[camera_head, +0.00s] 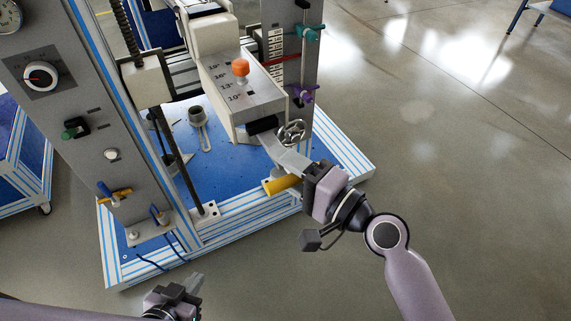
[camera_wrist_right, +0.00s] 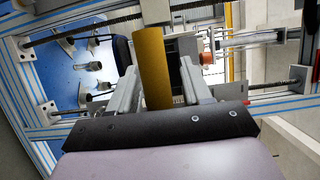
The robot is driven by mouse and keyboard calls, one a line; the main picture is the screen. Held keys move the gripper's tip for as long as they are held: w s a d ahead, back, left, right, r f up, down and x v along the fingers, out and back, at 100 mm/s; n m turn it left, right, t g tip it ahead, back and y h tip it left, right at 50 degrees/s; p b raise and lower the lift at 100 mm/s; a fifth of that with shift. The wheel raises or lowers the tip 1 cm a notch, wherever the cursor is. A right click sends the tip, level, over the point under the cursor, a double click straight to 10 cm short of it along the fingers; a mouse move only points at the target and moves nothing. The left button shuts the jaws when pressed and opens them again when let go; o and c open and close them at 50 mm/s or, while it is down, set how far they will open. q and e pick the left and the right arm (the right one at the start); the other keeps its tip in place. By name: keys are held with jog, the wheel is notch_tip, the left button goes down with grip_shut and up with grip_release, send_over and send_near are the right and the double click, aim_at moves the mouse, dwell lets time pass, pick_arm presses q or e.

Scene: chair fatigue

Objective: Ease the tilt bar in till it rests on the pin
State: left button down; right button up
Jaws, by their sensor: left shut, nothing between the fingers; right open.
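The tilt bar seems to be the yellow cylinder (camera_head: 281,184) at the lower front of the grey angle-marked box. In the right wrist view the yellow cylinder (camera_wrist_right: 152,65) stands between the fingers of my right gripper (camera_wrist_right: 160,90), which are open on either side of it; I cannot tell whether they touch it. My right gripper (camera_head: 285,168) reaches in from the right. The orange-headed pin (camera_head: 240,69) stands in the box beside the degree marks. The bar's inner end is hidden. My left gripper (camera_head: 180,292) is shut and empty at the bottom, away from the machine.
A spoked handwheel (camera_head: 291,132) and a black block lie close to my right gripper. A grey panel (camera_head: 60,110) with knobs and valves stands left. The blue base plate (camera_head: 228,165) has a striped frame. Open floor (camera_head: 460,150) lies to the right.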

aim_at(269, 141)
grip_shut()
jog(key=shift+w+a+b, duration=0.2)
jog(key=shift+w+a, duration=0.35)
jog(key=shift+w, duration=0.4)
jog(key=shift+w+a+b, duration=0.15)
jog(key=shift+w+a, duration=0.4)
jog(key=shift+w, duration=0.45)
jog(key=shift+w+a+b, duration=0.2)
jog(key=shift+w+a, duration=0.35)
jog(key=shift+w, duration=0.4)
grip_release()
jog(key=v, duration=0.7)
